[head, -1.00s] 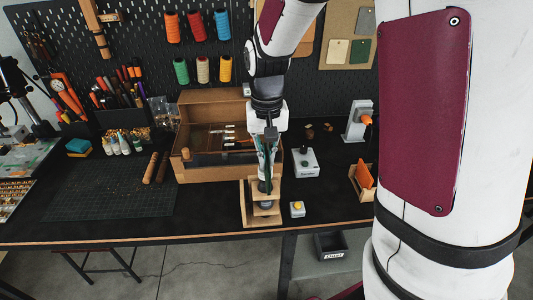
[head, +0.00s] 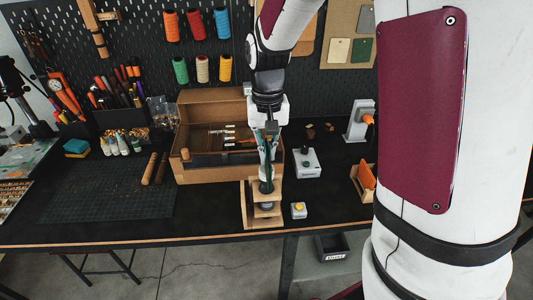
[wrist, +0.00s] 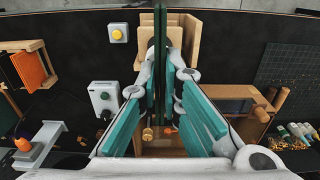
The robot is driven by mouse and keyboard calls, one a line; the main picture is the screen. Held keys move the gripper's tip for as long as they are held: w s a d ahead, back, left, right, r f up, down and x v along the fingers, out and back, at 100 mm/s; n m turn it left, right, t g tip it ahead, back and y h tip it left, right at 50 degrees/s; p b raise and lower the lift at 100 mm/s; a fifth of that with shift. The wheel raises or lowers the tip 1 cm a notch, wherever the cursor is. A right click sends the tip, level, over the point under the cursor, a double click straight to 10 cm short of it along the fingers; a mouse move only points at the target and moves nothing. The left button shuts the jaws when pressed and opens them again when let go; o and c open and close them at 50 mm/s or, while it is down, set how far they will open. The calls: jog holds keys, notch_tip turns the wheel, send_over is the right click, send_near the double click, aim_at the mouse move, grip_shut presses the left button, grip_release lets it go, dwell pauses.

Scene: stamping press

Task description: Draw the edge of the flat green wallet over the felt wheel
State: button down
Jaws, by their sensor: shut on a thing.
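My gripper (wrist: 161,62) points down over the wooden stand at the bench's front edge and is shut on the flat green wallet (wrist: 161,22). The wallet shows as a thin dark green edge between the fingers in the wrist view. In the head view, the gripper (head: 267,160) is above the wooden stand (head: 249,212). A dark grey round part, seemingly the felt wheel (head: 266,187), sits in the stand just below the gripper. The fingers and wallet mostly hide it in the wrist view. I cannot tell whether the wallet's edge touches it.
A yellow button box (head: 299,210) stands right of the wooden stand, with a grey control box (head: 306,163) behind it. An open wooden tool box (head: 215,175) stands behind left. An orange piece in a wooden holder (head: 366,177) is to the right. The cutting mat (head: 110,195) is mostly bare.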

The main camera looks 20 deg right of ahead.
aim_at(266, 141)
jog(key=shift+w+d, duration=0.15)
jog(key=shift+w, duration=0.25)
jog(key=shift+w, duration=0.1)
jog(key=shift+w+d+b, duration=0.2)
jog(key=shift+w+b, duration=0.15)
jog(key=shift+w, duration=0.25)
jog(key=shift+w+d+b, duration=0.2)
jog(key=shift+w+b, duration=0.15)
jog(key=shift+w, duration=0.25)
jog(key=shift+w, duration=0.1)
jog(key=shift+w+d+b, duration=0.25)
jog(key=shift+w+b, duration=0.1)
jog(key=shift+w, duration=0.3)
jog(key=shift+w+d+b, duration=0.2)
jog(key=shift+w+b, duration=0.1)
jog(key=shift+w, duration=0.3)
notch_tip(266, 141, up, 7)
jog(key=p, duration=0.1)
jog(key=shift+p, duration=0.4)
